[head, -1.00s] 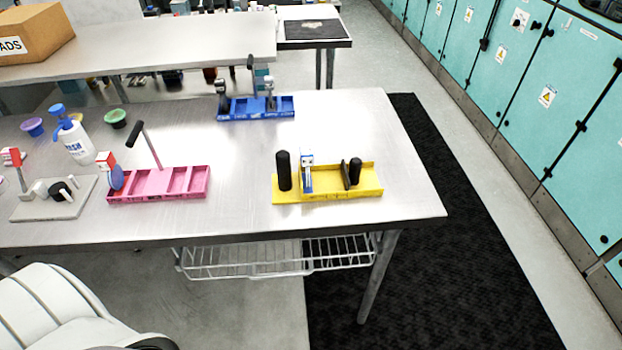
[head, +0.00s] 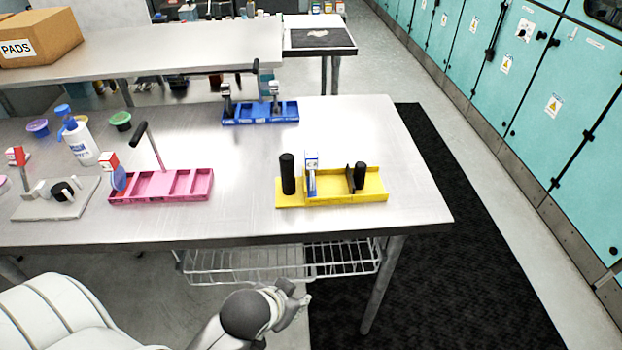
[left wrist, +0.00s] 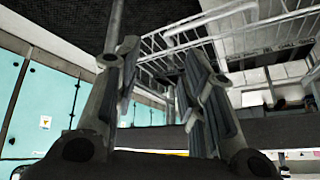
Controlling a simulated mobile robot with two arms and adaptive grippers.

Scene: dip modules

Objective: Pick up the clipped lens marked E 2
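A clip with a blue-and-white tag (head: 311,168) stands upright in the yellow tray (head: 345,199). A clip with a red-and-white tag (head: 109,161) holds a round blue lens (head: 119,178) at the left end of the pink tray (head: 160,199). A grey clip (head: 275,97) stands in the blue tray (head: 262,121). The tag markings are too small to read surely, so I cannot tell which is E 2. My left gripper (head: 291,297) is below the table's front edge, away from the trays. The left wrist view shows its fingers (left wrist: 160,85) apart and empty. My right gripper is not in view.
The steel table (head: 235,180) has free room between the trays. A wire basket (head: 250,263) hangs under its front edge, near my left gripper. A white pump bottle (head: 82,144) stands at the left. A black post (head: 287,173) stands beside the blue-tagged clip.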

